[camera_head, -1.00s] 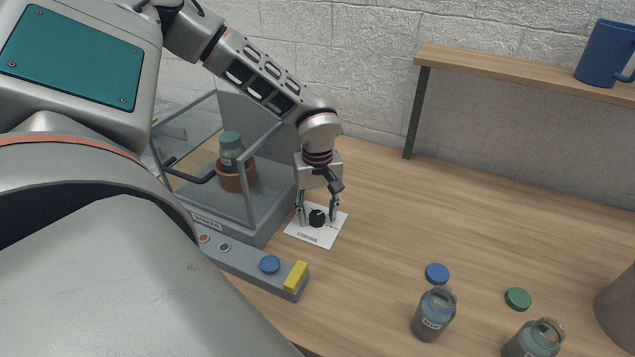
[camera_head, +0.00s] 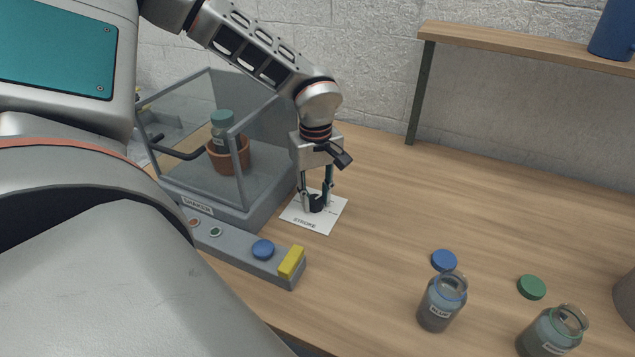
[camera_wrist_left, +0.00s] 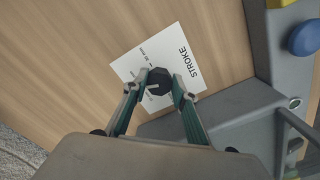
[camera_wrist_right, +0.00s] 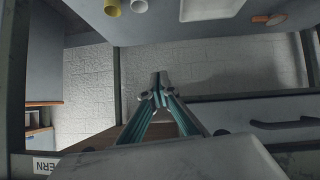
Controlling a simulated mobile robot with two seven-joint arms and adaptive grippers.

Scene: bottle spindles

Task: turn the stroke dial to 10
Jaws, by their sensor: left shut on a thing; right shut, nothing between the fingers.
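The stroke dial (camera_head: 315,203) is a small black knob on a white card (camera_head: 308,219) printed STROKE, lying on the table beside the shaker. My left gripper (camera_head: 316,205) points down over the card with its fingers closed on the knob's sides. The left wrist view shows the dial (camera_wrist_left: 158,78) between the two fingertips, with a light pointer line on it and a printed mark reading 10 mm or similar, partly hidden. My right gripper (camera_wrist_right: 159,90) is shut and empty, and shows only in the right wrist view.
The shaker (camera_head: 262,205) with clear walls holds a pot (camera_head: 228,160) and a capped bottle (camera_head: 222,128). A control strip (camera_head: 225,243) with a blue button and a yellow block is in front. Open bottles (camera_head: 441,302) and caps (camera_head: 444,260) stand right. The table's middle is clear.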

